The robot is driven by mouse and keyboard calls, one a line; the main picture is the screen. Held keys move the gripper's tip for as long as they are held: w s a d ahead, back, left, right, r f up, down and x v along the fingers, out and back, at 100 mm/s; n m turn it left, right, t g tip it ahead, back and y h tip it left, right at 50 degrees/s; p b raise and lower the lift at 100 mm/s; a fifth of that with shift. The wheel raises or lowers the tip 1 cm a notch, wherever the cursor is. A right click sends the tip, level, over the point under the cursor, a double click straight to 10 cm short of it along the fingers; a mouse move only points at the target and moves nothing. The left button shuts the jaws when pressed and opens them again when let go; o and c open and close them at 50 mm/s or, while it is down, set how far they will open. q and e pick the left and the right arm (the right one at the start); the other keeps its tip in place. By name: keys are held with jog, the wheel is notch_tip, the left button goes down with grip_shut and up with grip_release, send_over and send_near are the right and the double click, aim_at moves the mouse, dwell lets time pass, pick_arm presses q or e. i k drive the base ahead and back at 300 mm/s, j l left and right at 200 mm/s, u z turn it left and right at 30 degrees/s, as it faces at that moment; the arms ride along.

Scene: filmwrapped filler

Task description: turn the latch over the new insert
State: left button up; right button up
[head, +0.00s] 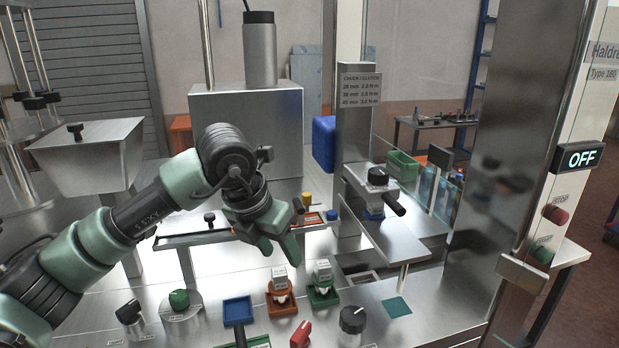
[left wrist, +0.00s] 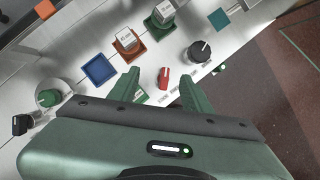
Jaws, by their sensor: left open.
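My left gripper (head: 284,240) is open and empty, above the bench, pointing down. In the left wrist view its fingers (left wrist: 158,77) are spread, with a red knob (left wrist: 164,78) visible beyond them. A steel spindle head (head: 372,184) stands at the right with a black handle (head: 395,205), possibly the latch, and a blue part (head: 373,213) under it, possibly the insert. The gripper is left of this head and apart from it. Whether the handle lies over the insert is too small to tell.
An orange holder (head: 281,307) and a green holder (head: 323,297) carry labelled blocks. A blue square tray (head: 238,311) looks empty. Black knobs (head: 353,320) and a green knob (head: 179,299) rise from the bench. A steel column (head: 490,190) stands right of the spindle head.

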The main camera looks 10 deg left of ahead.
aim_at(307, 202)
jog(key=i, duration=1.05)
